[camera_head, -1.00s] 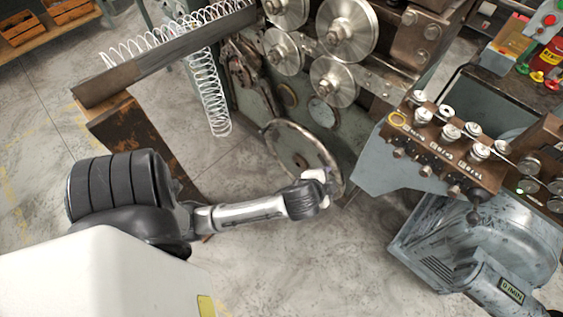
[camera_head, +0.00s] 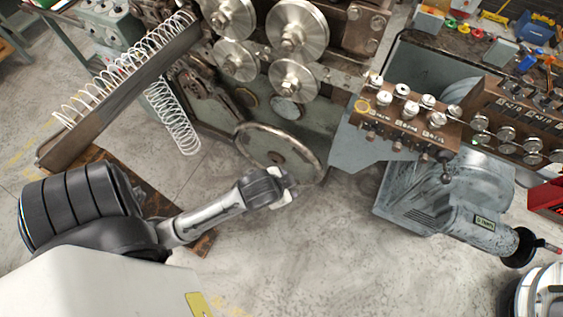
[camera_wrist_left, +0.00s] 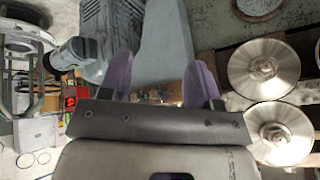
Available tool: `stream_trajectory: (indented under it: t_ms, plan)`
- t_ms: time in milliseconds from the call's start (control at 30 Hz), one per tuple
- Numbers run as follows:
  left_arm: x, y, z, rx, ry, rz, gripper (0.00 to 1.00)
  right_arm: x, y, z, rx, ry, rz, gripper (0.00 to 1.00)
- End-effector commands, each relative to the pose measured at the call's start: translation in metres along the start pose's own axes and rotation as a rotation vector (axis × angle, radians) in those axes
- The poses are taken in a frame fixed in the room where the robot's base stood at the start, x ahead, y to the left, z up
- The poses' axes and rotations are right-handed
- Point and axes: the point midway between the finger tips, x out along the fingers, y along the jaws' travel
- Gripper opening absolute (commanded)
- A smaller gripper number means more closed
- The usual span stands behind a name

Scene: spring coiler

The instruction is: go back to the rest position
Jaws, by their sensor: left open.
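My left arm reaches in from the left in the head view, and my left gripper (camera_head: 288,187) is at its end, just in front of the rim of a large handwheel (camera_head: 262,152) on the coiling machine. Whether it touches the wheel I cannot tell. In the left wrist view the two purple fingers of the left gripper (camera_wrist_left: 160,82) stand apart with nothing held between them. My right gripper is in neither view.
The coiler's metal rollers (camera_head: 297,28) stand behind the handwheel. A rail with coiled wire (camera_head: 130,62) juts out left. A control box with knobs (camera_head: 405,118) and a grey motor (camera_head: 450,200) stand right. The concrete floor in front is clear.

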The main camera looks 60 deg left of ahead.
Motion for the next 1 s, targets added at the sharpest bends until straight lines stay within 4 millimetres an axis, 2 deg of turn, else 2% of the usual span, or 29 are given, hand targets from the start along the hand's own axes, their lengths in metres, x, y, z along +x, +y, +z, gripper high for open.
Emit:
stream_trajectory:
  t_ms: [367,467,567,867,900,1000]
  plan:
    - [-0.001,0.001,0.000,0.000,-0.002,0.006,0.57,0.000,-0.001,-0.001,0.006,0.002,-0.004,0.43]
    - [-0.009,0.006,-0.004,-0.005,0.018,0.041,0.57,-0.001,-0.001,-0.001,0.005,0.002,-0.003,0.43]
    - [-0.017,0.021,0.013,-0.022,-0.005,0.099,0.57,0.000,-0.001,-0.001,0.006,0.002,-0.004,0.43]
    - [-0.028,0.056,0.103,-0.055,-0.195,0.185,0.57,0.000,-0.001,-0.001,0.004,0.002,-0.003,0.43]
    - [-0.036,0.055,0.104,-0.054,-0.205,0.187,0.57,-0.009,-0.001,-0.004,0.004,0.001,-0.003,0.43]
    - [-0.055,0.049,0.088,-0.053,-0.196,0.184,0.57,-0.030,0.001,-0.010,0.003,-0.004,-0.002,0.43]
